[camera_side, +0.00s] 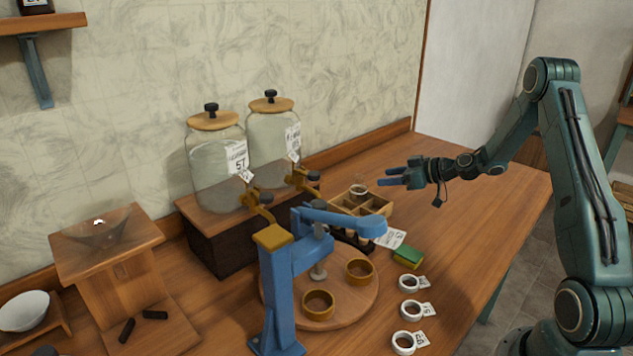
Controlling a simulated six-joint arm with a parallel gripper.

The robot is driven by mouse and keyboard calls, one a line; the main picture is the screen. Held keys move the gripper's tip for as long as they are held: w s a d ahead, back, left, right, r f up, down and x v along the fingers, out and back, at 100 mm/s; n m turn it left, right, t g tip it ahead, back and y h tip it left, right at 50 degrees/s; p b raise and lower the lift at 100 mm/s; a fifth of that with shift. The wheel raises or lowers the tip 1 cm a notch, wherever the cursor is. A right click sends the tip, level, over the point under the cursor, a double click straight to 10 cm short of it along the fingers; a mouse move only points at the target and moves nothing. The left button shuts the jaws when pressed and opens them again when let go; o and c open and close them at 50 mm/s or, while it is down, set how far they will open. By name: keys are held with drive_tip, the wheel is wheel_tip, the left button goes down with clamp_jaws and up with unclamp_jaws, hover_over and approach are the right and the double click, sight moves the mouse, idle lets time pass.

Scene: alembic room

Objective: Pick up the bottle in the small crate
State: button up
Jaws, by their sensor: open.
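A small wooden crate (375,203) with compartments stands on the table, right of the big jars. A small clear bottle (358,190) shows at the crate's far-left part; its lower part is hidden by the crate wall. My gripper (386,176) reaches in from the right, with its two blue fingers pointing left. It is open and empty. In the picture the fingertips are just right of the bottle and slightly above it; I cannot tell the exact gap in depth.
Two large lidded jars (216,165) stand on a dark box behind. A green-yellow sponge (408,256) and several white rings (409,310) lie nearby. The table's right part is clear.

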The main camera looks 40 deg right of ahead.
drive_tip(key=x, duration=0.6)
drive_tip(key=shift+w+f, duration=0.2)
drive_tip(key=shift+w, duration=0.1)
drive_tip(key=shift+w, duration=0.1)
drive_tip(key=shift+x, duration=2.55)
drive_tip(key=shift+f, duration=0.1)
clamp_jaws()
wheel_tip(320, 180, up, 20)
